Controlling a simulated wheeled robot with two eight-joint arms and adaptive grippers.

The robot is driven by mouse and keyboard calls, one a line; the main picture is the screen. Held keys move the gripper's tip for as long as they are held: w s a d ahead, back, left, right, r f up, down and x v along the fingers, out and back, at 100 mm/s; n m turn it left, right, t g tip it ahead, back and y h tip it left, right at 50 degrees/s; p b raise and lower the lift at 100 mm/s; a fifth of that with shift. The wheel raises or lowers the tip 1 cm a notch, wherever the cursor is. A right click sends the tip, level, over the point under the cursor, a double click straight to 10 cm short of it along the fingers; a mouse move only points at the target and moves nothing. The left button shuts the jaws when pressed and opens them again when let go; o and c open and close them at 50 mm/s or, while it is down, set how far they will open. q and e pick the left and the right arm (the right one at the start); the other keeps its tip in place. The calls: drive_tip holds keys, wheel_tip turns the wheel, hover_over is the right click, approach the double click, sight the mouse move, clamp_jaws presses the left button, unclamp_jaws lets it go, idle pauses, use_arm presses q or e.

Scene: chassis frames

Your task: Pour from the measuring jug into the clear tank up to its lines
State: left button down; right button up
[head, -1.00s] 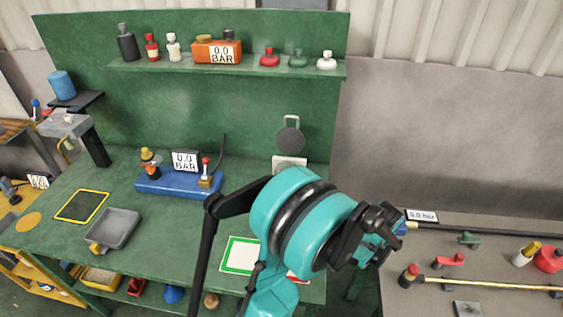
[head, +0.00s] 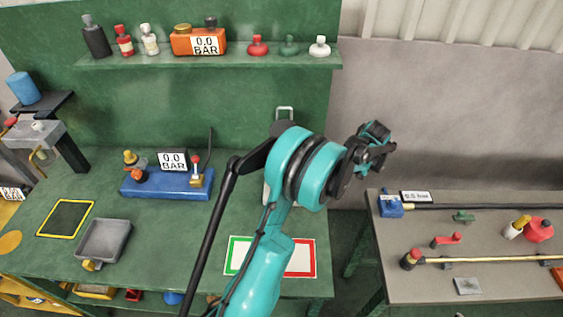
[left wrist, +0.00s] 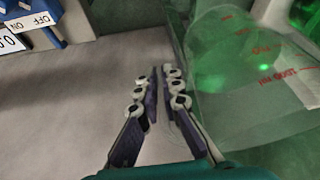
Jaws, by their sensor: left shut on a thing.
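My left gripper (head: 378,143) is raised in the middle right of the head view, over the gap between the green bench and the grey bench. In the left wrist view its fingers (left wrist: 162,78) are close together and shut on the measuring jug (left wrist: 240,75). I cannot make out the jug or the clear tank in the head view. My right gripper is not in view.
The grey bench (head: 470,285) at right carries a blue box (head: 390,206), a rod and several coloured fittings. The green bench (head: 160,225) holds a grey tray (head: 103,240), a blue gauge unit (head: 165,184) and a green-red bordered mat (head: 300,258). A shelf (head: 150,62) holds bottles.

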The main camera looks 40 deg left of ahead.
use_arm(q)
drive_tip(key=shift+s+r, duration=0.1)
drive_tip(key=r+t+p, duration=0.1)
drive_tip(key=s+r+h+p, duration=0.1)
drive_tip(key=r, duration=0.1)
drive_tip(key=a+r+n+t+h+p, duration=0.1)
drive_tip(key=r, duration=0.1)
drive_tip(key=shift+s+a+t, duration=0.1)
drive_tip(key=shift+s+t, duration=0.1)
drive_tip(key=shift+t, duration=0.1)
drive_tip(key=s+a+r+t+h+p, duration=0.1)
drive_tip(key=r+t+p, duration=0.1)
drive_tip(key=r, duration=0.2)
drive_tip(key=s+a+r+n+t+h+p, duration=0.1)
drive_tip(key=s+r+t+h+p, duration=0.1)
drive_tip(key=r, duration=0.3)
drive_tip(key=shift+s+a+t+h, duration=0.2)
drive_tip(key=shift+a+t+h, duration=0.1)
drive_tip(key=shift+a+t, duration=0.1)
drive_tip(key=shift+s+a+r+t, duration=0.15)
drive_tip(key=shift+r+t, duration=0.15)
drive_tip(key=shift+r, duration=0.1)
drive_tip(key=shift+r+h, duration=0.25)
drive_tip(key=shift+h, duration=0.05)
drive_tip(key=shift+s+a+r+n+t+h+b, duration=0.3)
drive_tip(key=shift+s+a+n+t+b, duration=0.25)
drive_tip(key=shift+t+b, duration=0.2)
idle(1.6)
